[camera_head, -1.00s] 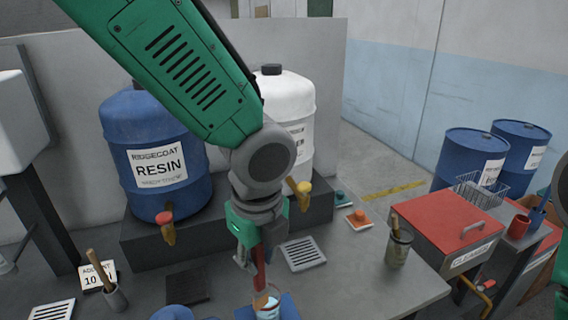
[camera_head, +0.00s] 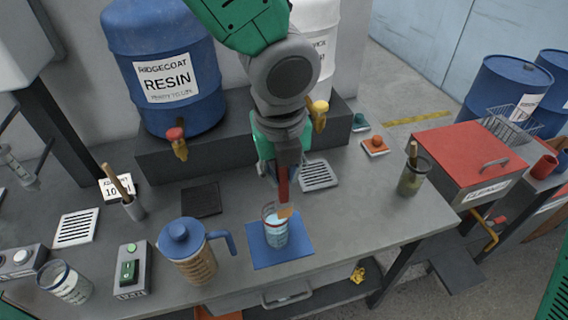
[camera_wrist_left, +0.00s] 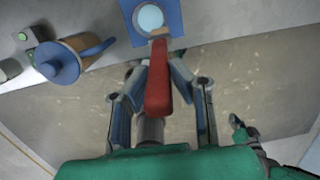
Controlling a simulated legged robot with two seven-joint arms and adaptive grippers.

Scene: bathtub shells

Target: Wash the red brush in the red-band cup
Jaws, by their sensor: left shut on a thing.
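My left gripper (camera_head: 283,172) points down over the bench and is shut on the red brush (camera_head: 283,188). In the left wrist view the red handle (camera_wrist_left: 158,90) lies between the fingers. The brush's tan head (camera_head: 285,212) is at the mouth of a clear cup (camera_head: 275,236) of pale blue liquid; how deep it reaches is unclear. My right gripper does not show.
A blue-lidded jug (camera_head: 195,260) stands close left of the mat. A switch box (camera_head: 132,270), a brush holder (camera_head: 133,208) and a jar with a brush (camera_head: 411,178) are also on the bench. Drums on a plinth block the back. The bench right of the mat is clear.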

